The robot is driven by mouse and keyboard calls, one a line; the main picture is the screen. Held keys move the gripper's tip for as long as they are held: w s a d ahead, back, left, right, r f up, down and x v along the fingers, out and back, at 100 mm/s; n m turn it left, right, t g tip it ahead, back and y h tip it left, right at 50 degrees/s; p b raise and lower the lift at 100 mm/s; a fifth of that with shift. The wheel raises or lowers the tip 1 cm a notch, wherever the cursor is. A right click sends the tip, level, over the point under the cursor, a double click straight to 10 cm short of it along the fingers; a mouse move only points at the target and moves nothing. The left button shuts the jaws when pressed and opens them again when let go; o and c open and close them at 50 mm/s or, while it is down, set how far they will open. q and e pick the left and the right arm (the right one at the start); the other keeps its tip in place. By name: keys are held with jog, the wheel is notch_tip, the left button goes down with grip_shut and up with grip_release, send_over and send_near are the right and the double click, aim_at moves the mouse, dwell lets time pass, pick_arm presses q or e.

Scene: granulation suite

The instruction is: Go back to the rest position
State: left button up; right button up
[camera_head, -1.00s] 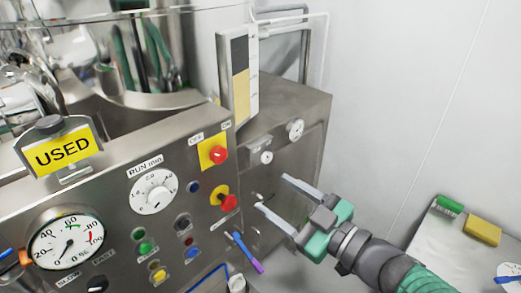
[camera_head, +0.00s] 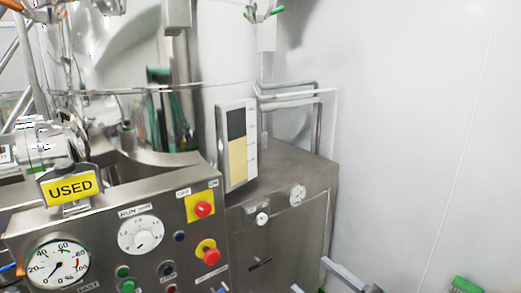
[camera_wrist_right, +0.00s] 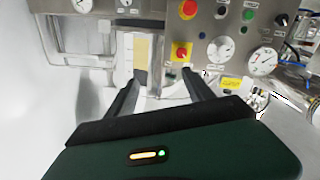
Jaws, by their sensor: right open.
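My right gripper (camera_head: 322,278) shows only in part at the bottom edge of the head view, right of the steel control panel (camera_head: 105,228). Its two fingers are apart. In the right wrist view the gripper (camera_wrist_right: 166,82) is open, with nothing between its fingers; the panel and a yellow-and-white level strip (camera_wrist_right: 141,50) show beyond them. My left gripper is not in the head view.
The panel carries a yellow USED sign (camera_head: 71,189), a RUN dial (camera_head: 141,235), a gauge (camera_head: 56,264) and red knobs on yellow plates (camera_head: 203,209). A steel cabinet (camera_head: 282,235) stands right of it. A green item (camera_head: 466,285) shows low at right, before a bare white wall (camera_head: 410,130).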

jog(key=w+d+f+m+g+h, duration=0.2)
jog(key=d+f+m+h, duration=0.25)
jog(key=f, duration=0.35)
jog(key=w+d+f+m+g+h, duration=0.1)
jog(key=d+f+m+h, duration=0.2)
jog(key=d+f+h, duration=0.35)
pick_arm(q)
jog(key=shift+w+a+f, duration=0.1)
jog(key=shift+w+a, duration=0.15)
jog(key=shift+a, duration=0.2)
pick_arm(e)
jog(key=s+a+f+m+g+y, duration=0.1)
jog(key=s+a+f+m+g, duration=0.2)
jog(key=s+f+g, duration=0.6)
jog(key=s+f, duration=0.4)
jog(key=f, duration=0.2)
jog(key=shift+s+a+f, duration=0.15)
jog(key=shift+a+f, duration=0.05)
jog(key=shift+f, duration=0.05)
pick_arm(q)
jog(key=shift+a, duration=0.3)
pick_arm(e)
jog(key=shift+a, duration=0.3)
